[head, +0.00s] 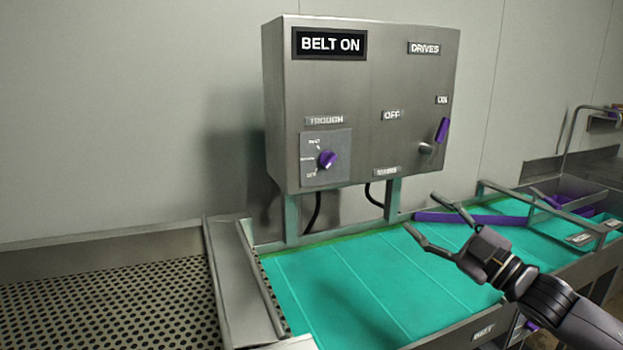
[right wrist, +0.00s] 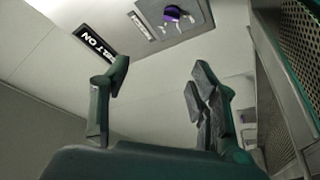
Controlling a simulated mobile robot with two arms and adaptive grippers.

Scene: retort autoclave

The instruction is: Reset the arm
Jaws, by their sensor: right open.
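My right gripper (head: 422,222) is open and empty in the head view. It hangs above the green belt (head: 345,285), in front of and below the grey control box (head: 375,80). In the right wrist view its spread fingers (right wrist: 160,95) have nothing between them. The box carries a BELT ON sign (head: 329,43), a purple TROUGH knob (head: 327,159) and a purple lever (head: 442,130) near the ON label. The knob also shows in the right wrist view (right wrist: 173,13). My left gripper is not in view.
A perforated metal surface (head: 110,305) lies at the left. A purple bar (head: 470,218) crosses the belt behind my gripper. A metal bin with purple pieces (head: 575,200) stands at the right. The air left of my gripper over the belt is clear.

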